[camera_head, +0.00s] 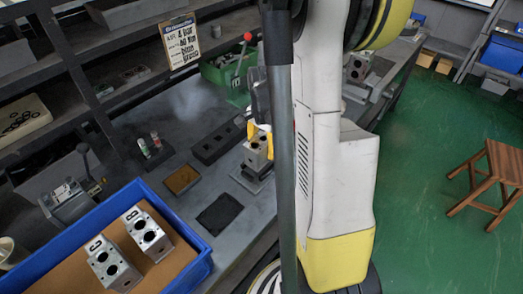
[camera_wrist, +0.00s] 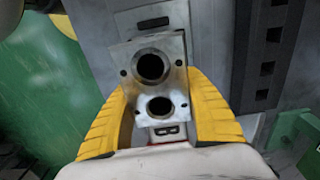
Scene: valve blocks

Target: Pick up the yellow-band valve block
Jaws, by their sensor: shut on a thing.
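My gripper (camera_head: 259,136) has yellow fingers and is shut on a silver-grey metal valve block (camera_head: 256,155) at the bench, left of my arm. In the wrist view the block (camera_wrist: 151,88) sits between the two yellow fingers, with two round dark bores facing the camera. No yellow band can be made out on it; the fingers hide its sides. In the head view the block is at a grey fixture (camera_head: 251,181); I cannot tell whether it touches it. Two similar valve blocks, one nearer (camera_head: 112,270) and one farther (camera_head: 139,221), lie in the blue tray (camera_head: 196,238).
A black pad (camera_head: 220,213), a brown-topped block (camera_head: 181,180) and a dark slotted plate (camera_head: 216,142) lie on the grey bench. A green bin (camera_head: 219,72) and a red-knobbed lever (camera_head: 247,37) stand behind. A wooden stool (camera_head: 495,175) stands on the green floor at right.

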